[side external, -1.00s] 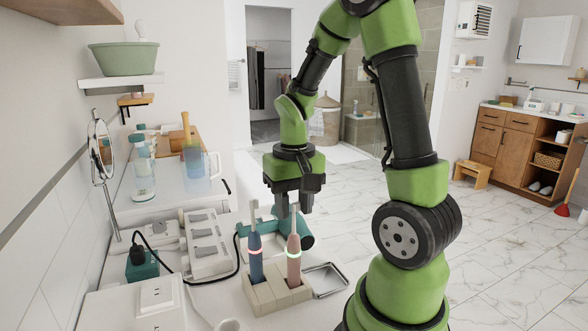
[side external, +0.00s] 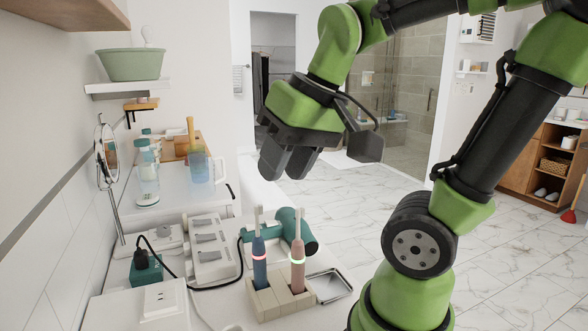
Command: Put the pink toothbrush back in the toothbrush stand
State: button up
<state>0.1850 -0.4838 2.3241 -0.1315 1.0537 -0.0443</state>
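The pink toothbrush (side external: 298,262) stands upright in the right part of the beige toothbrush stand (side external: 268,307), with a green-lit ring. A blue toothbrush (side external: 259,266) with a pinkish-red ring stands upright beside it on the left. The lower ends of both are hidden inside the stand. My gripper (side external: 286,168) is above the stand and clear of both toothbrushes. It is tilted, its dark fingers are apart, and nothing is between them.
A teal hair dryer (side external: 302,231) lies just behind the toothbrushes. A metal tray (side external: 331,285) is right of the stand. A power strip (side external: 212,252) and black cable lie to the left. A round mirror (side external: 107,157) and a jug (side external: 200,168) stand farther back.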

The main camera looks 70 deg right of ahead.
jog(key=s+a, duration=0.1)
jog(key=a+n+t+y, duration=0.1)
jog(key=s+a+t, duration=0.1)
jog(key=a, duration=0.1)
jog(key=shift+s+r+n, duration=0.15)
jog(key=shift+s+n, duration=0.15)
jog(key=shift+s, duration=0.05)
dwell(0.9)
